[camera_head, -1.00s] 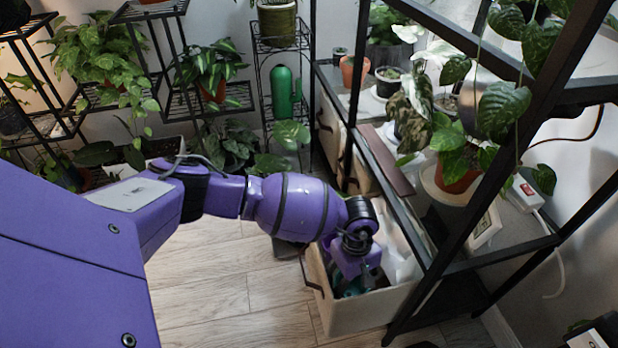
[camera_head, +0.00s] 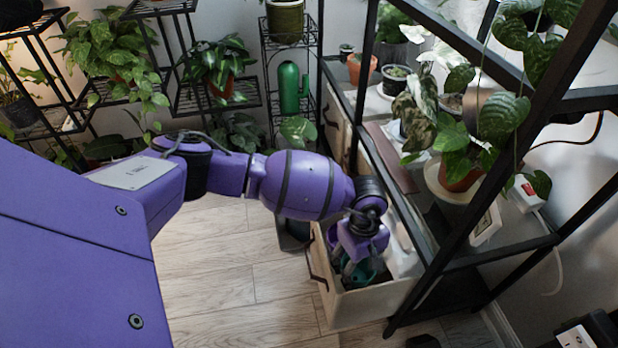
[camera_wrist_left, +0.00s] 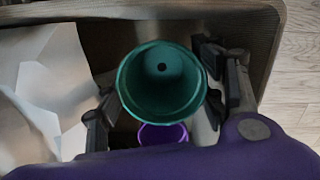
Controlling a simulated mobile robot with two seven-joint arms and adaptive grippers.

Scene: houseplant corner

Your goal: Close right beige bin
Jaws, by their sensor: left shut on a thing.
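The right beige bin (camera_head: 372,305) is pulled out from under the black shelf, its open top facing up and a dark handle on its front. My left gripper (camera_head: 355,265) reaches down into it. In the left wrist view, the gripper's fingers (camera_wrist_left: 158,95) lie on both sides of a teal pot (camera_wrist_left: 162,82), shut on it. The teal pot also shows inside the bin in the head view (camera_head: 362,275). A purple pot (camera_wrist_left: 162,133) sits below it, and crumpled white material (camera_wrist_left: 45,85) fills the bin's left side in the wrist view. My right gripper is out of view.
Another beige bin (camera_head: 333,118) sits further back under the same shelf. The black shelf frame (camera_head: 440,235) with potted plants stands close to the right of my arm. The wooden floor (camera_head: 225,265) left of the bin is clear. Plant stands line the back wall.

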